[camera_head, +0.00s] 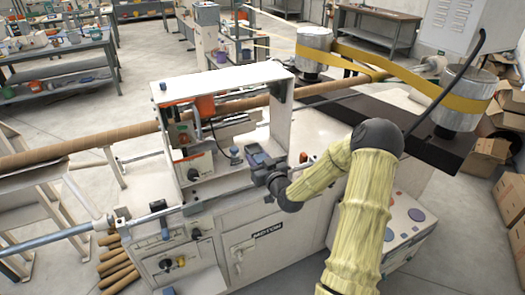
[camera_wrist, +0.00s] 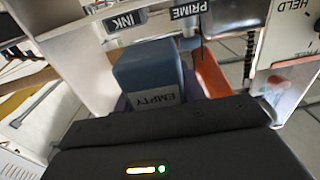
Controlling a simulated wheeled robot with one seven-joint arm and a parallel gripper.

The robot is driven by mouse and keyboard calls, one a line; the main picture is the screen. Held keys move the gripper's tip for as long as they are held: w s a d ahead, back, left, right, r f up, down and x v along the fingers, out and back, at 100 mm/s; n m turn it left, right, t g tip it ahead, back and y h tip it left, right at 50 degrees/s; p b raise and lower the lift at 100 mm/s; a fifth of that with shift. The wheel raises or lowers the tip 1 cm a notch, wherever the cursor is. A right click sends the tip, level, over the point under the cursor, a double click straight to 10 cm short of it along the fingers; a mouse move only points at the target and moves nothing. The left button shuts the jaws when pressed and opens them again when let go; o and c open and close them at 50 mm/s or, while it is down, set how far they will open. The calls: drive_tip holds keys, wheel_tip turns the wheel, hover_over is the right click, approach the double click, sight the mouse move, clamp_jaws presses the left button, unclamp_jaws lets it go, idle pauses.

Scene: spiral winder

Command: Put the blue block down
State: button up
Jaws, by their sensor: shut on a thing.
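The blue block (camera_wrist: 150,72) fills the middle of the wrist view, just beyond the dark housing of my gripper. Its near face carries a label reading "EMPTY", upside down in the picture. My gripper (camera_head: 264,166) is shut on the block; in the wrist view its fingertips are mostly hidden behind the housing. In the head view my gripper is at the right front of the machine's white open frame (camera_head: 276,75), above the white top. The block is small and partly hidden there, and I cannot tell whether its underside touches anything.
Labels "INK" (camera_wrist: 127,22) and "PRIME" (camera_wrist: 188,14) lie just beyond the block. An orange part (camera_wrist: 211,74) is close on its right, and a panel marked "HELD" (camera_wrist: 292,35) is further right.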

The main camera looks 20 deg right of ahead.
drive_tip(key=s+a+f, duration=0.3)
drive_tip(key=a+f, duration=0.4)
drive_tip(key=f, duration=0.3)
drive_tip(key=s+a+f+h, duration=0.1)
drive_tip(key=s+a+f, duration=0.2)
drive_tip(key=a+f, duration=0.4)
wheel_tip(320, 180, down, 4)
drive_tip(key=shift+s+f+m, duration=0.15)
drive_tip(key=shift+m, duration=0.15)
drive_tip(key=shift+d, duration=0.15)
